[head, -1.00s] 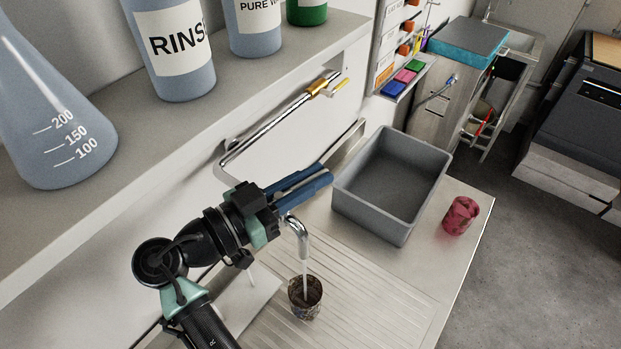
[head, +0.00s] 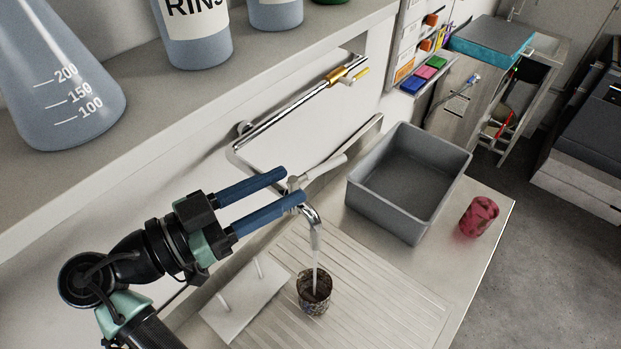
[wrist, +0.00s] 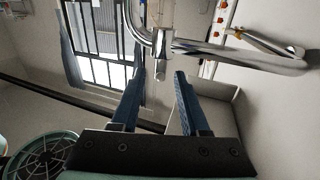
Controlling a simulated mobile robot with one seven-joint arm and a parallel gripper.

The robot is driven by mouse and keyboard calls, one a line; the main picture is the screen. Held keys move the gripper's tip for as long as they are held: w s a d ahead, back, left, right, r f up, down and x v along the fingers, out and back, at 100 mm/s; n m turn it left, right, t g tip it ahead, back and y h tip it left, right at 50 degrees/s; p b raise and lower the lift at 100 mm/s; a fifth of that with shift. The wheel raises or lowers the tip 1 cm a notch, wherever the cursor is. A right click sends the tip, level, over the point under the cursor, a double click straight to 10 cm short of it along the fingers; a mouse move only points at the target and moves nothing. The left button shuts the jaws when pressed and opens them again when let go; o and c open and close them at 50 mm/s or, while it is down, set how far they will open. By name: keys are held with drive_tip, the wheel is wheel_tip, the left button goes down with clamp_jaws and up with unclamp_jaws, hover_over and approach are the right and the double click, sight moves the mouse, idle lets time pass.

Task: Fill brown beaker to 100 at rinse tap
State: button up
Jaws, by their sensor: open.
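The brown beaker (head: 314,297) stands upright on the ribbed drainboard, directly under the tap spout (head: 312,218). A stream of water runs from the spout down into it. The water level and any marks on the beaker are too small to read. The tap's pale lever (head: 325,170) points up and right. My gripper (head: 292,187) is open and empty, its two blue fingers apart, with the tips beside the tap's top near the lever's base. In the wrist view the tap (wrist: 162,42) lies just beyond my open fingers (wrist: 160,75); the beaker is not visible there.
A grey basin (head: 405,185) stands right of the tap, with a red patterned beaker (head: 479,217) beyond it near the counter edge. A white plate with pegs (head: 240,295) lies left of the brown beaker. A shelf (head: 200,95) with bottles and a flask overhangs at upper left.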

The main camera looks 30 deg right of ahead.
drive_tip(key=shift+s+a+b, duration=0.15)
drive_tip(key=shift+a+b, duration=0.15)
drive_tip(key=shift+a, duration=0.9)
drive_tip(key=shift+s+a+b, duration=0.1)
drive_tip(key=shift+a+b, duration=0.15)
drive_tip(key=shift+a, duration=0.9)
